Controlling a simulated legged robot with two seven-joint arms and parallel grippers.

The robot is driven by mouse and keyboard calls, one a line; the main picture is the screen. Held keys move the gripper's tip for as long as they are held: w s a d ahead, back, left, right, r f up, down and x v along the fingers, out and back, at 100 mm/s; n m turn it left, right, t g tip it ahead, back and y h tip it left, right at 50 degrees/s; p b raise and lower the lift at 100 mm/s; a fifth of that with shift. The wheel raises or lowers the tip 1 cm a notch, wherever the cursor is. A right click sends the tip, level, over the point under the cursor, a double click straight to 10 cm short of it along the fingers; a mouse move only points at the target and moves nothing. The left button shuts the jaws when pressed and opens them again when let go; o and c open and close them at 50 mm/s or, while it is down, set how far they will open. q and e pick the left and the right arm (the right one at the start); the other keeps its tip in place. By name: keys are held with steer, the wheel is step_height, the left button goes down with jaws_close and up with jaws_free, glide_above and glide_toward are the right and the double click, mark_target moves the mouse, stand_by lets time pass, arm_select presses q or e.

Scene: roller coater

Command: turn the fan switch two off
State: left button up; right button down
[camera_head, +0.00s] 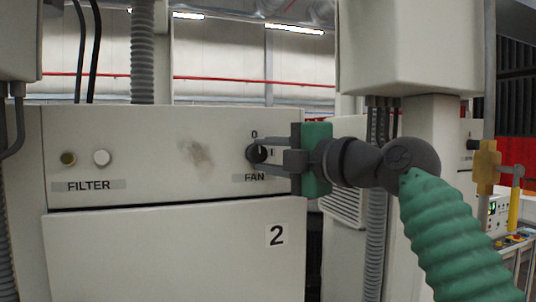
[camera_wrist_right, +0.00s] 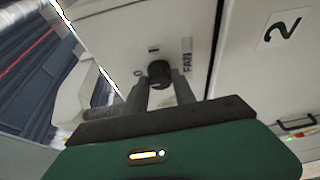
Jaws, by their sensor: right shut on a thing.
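The fan switch (camera_head: 257,153) is a black round knob on the upper panel, above the "FAN" label and below a "0" mark. The panel door below carries a "2" sign (camera_head: 276,235). My right gripper (camera_head: 262,155) reaches in from the right, its fingers shut around the sides of the knob. In the right wrist view the knob (camera_wrist_right: 160,72) sits between the two finger ends, and the "FAN" label (camera_wrist_right: 187,60) shows beside it. The fingers partly cover the knob, so its exact pointer angle is hard to tell. My left gripper is not in view.
On the same panel, a dark button and a white button (camera_head: 101,157) sit above the "FILTER" label (camera_head: 88,186) at left. A grey overhead cabinet (camera_head: 422,45) and hoses stand at right. The space in front of the lower door is clear.

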steer(key=shift+w, duration=0.1)
steer(key=c, duration=1.3)
jaws_free()
steer(key=shift+o, duration=1.3)
steer(key=shift+w+f, duration=0.1)
steer(key=shift+w, duration=0.05)
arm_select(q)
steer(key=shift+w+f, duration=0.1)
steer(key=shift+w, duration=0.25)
arm_select(e)
steer(key=shift+w, duration=0.3)
arm_select(q)
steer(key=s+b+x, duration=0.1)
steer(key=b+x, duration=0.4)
steer(key=b, duration=0.1)
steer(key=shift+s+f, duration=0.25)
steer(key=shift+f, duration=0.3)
arm_select(e)
steer(key=v, duration=1.6)
steer(key=shift+s+d, duration=0.25)
steer(key=shift+d, duration=0.05)
steer(key=shift+a, duration=0.15)
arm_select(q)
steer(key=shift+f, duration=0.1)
arm_select(e)
steer(key=shift+a, duration=0.15)
